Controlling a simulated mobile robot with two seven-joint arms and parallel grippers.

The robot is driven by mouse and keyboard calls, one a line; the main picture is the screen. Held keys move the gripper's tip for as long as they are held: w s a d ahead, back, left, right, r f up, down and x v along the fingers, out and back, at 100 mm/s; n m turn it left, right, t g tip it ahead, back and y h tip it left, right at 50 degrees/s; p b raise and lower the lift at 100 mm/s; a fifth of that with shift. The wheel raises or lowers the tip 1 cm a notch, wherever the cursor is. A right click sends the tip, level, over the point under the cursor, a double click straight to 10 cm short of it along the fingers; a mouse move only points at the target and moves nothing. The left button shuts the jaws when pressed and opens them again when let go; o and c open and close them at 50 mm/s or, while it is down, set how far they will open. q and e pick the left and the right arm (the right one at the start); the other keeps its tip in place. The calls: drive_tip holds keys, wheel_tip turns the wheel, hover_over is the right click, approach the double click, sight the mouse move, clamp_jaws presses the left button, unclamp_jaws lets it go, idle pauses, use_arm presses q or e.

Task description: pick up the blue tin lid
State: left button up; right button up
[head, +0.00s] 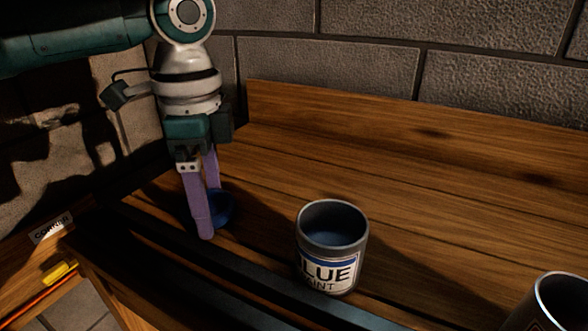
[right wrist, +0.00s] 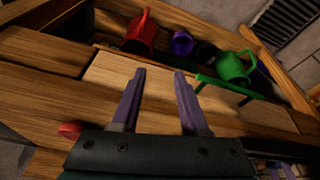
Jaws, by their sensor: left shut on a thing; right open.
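The blue tin lid (head: 223,208) is low at the wooden bench top in the head view, partly hidden behind the purple fingers of my left gripper (head: 210,225). That gripper points down and is shut on the lid. I cannot tell whether the lid still touches the wood. An open paint tin (head: 312,272) with a label reading "LUE" and "INT" stands upright to the right of the lid, with dark blue inside. My right gripper (right wrist: 158,75) is open and empty in the right wrist view, with its two purple fingers apart.
A second metal tin (head: 548,308) is cut off at the lower right. A dark rail (head: 265,290) runs along the bench front. The right wrist view shows a red can (right wrist: 142,33), a purple cup (right wrist: 181,42) and a green watering can (right wrist: 234,68).

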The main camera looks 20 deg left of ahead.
use_arm(q)
drive_tip(key=shift+c, duration=1.2)
drive_tip(key=shift+r, duration=0.1)
